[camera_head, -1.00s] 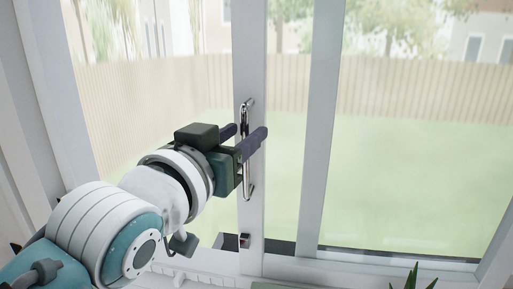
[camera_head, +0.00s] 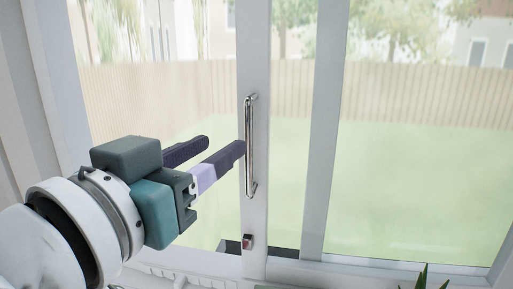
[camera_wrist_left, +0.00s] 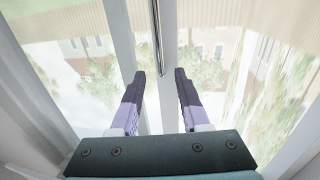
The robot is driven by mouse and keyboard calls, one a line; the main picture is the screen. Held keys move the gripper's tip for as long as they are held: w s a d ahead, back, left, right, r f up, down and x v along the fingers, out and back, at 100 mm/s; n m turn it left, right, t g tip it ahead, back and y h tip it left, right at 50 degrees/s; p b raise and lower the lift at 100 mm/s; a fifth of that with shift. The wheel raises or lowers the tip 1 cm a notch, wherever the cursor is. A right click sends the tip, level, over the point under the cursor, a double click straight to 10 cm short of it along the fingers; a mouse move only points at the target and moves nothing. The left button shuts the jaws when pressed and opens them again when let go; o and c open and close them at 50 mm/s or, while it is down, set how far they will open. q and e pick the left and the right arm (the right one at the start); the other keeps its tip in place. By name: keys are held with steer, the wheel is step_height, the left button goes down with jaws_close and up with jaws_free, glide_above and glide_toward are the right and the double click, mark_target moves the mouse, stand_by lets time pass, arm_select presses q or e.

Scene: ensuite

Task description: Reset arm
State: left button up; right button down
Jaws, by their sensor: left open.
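My left gripper (camera_head: 224,146) is open and empty. In the head view its two dark fingers point right toward the window frame, just left of the chrome handle (camera_head: 249,145). In the left wrist view the fingers (camera_wrist_left: 159,75) are spread apart, and the handle (camera_wrist_left: 157,38) shows beyond them, roughly in line with the gap. The handle is a vertical bar on the white upright frame (camera_head: 256,40). My right gripper is not in view.
A small latch-like block (camera_head: 247,241) sits on the frame below the handle. Glass panes (camera_head: 420,130) lie on both sides, with a lawn and fence outside. A plant tip (camera_head: 422,275) shows at the bottom right.

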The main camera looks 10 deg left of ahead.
arm_select(q)
steer(key=s+a+f+g+y, duration=0.2)
steer(key=s+a+f+g, duration=0.2)
steer(key=s+f+g, duration=0.45)
steer(key=s+a+f+g+y, duration=0.2)
steer(key=s+a+f+g, duration=0.25)
steer(key=s+f, duration=0.75)
step_height(320, 180, up, 20)
steer(key=s+g+p, duration=0.1)
steer(key=s+p, duration=0.1)
steer(key=p, duration=1.5)
steer(key=shift+s+d+f+n, duration=0.2)
steer(key=shift+d+f+n, duration=0.05)
steer(key=shift+d+n, duration=0.05)
steer(key=shift+f, duration=0.1)
